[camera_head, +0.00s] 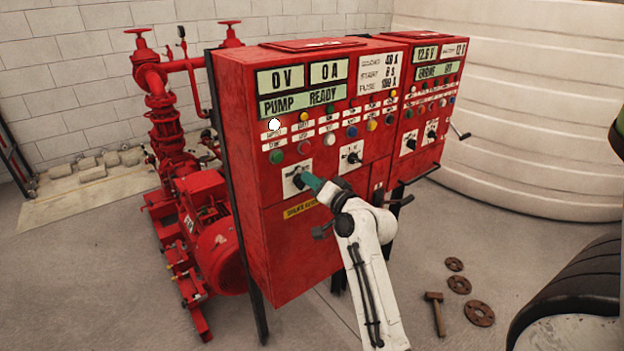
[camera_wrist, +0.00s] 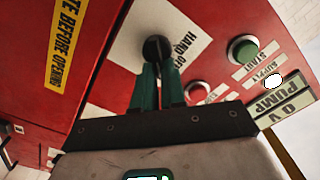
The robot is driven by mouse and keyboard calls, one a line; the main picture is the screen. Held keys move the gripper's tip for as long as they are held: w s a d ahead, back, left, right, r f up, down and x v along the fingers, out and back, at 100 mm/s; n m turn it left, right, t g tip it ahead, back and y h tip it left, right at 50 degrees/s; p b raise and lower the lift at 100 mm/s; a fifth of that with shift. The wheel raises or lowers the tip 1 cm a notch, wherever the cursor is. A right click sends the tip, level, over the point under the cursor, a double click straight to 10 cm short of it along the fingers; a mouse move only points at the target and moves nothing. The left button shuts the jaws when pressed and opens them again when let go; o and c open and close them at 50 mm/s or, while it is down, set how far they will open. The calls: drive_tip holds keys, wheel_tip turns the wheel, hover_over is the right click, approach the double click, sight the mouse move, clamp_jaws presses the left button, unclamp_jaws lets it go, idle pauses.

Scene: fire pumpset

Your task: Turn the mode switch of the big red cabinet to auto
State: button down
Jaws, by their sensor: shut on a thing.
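The big red cabinet (camera_head: 258,225) stands in the middle of the head view, with a "PUMP READY" display on its front. Its mode switch (camera_head: 297,181) is a black knob on a white plate at the lower left of the panel. In the wrist view the black knob (camera_wrist: 157,46) sits on the plate with the printing "HAND O…", partly cut off by the fingers. My gripper (camera_head: 312,182) reaches the knob from the right. Its teal fingers (camera_wrist: 158,82) are shut on the knob, which hides much of the knob and its pointing direction.
A second black switch (camera_head: 351,154) sits to the upper right. A green button (camera_wrist: 244,49) and a red button (camera_wrist: 199,91) are near the fingers. A red pump (camera_head: 215,250) stands left of the cabinet. A hammer (camera_head: 435,311) and flanges (camera_head: 459,285) lie on the floor at right.

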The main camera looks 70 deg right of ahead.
idle(0.5)
drive_tip(key=c, duration=1.2)
unclamp_jaws()
drive_tip(key=b+v, duration=0.2)
drive_tip(key=v, duration=0.9)
drive_tip(key=shift+w+f, duration=0.1)
